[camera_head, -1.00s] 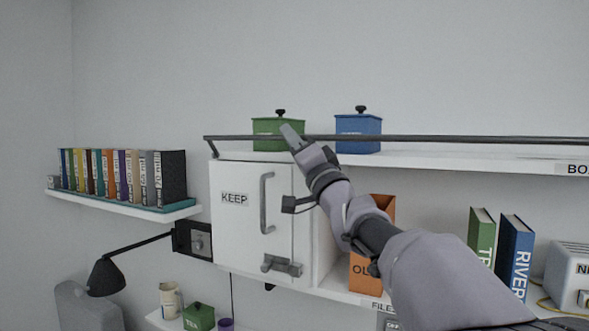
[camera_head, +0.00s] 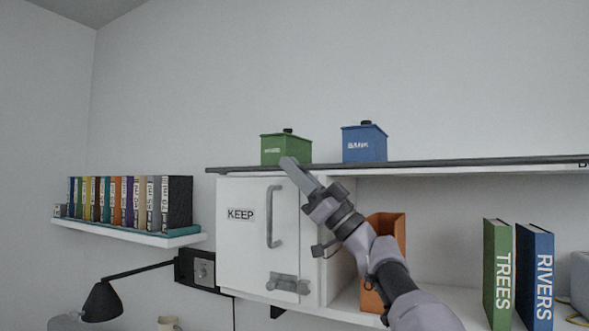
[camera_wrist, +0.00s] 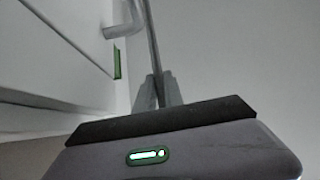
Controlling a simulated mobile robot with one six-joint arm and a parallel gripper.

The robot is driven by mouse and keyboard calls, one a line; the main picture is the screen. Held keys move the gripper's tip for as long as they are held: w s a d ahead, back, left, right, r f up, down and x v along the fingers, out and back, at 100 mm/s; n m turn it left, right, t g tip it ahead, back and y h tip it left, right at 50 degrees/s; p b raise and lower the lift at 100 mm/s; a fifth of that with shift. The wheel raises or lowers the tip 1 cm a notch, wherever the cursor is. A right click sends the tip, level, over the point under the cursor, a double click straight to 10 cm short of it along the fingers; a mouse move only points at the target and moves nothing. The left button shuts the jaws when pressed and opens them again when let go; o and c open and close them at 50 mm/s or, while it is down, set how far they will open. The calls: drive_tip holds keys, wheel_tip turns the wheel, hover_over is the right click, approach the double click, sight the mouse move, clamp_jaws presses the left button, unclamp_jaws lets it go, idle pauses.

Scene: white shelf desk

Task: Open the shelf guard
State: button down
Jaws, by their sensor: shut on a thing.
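The shelf guard (camera_head: 450,163) is a long dark bar along the front edge of the upper white shelf. It lies level with the shelf edge, below the fronts of the boxes. My gripper (camera_head: 289,164) is at the bar near its left end, in front of the green box. In the wrist view, the fingers (camera_wrist: 158,90) are shut on the dark bar (camera_wrist: 152,45), which runs up and away from them. The fingers hide the short stretch of bar between them.
A green box (camera_head: 285,150) and a blue BANK box (camera_head: 364,144) stand on the upper shelf. Below are the KEEP cabinet door (camera_head: 242,245) with its handle (camera_head: 271,216), an orange file holder (camera_head: 398,238), and green (camera_head: 497,275) and blue (camera_head: 535,278) books. The wall above is clear.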

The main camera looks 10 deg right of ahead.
drive_tip(key=shift+f, duration=0.45)
drive_tip(key=shift+f+b, duration=0.1)
drive_tip(key=shift+b, duration=0.25)
drive_tip(key=c, duration=1.5)
unclamp_jaws()
drive_tip(key=shift+o, duration=0.2)
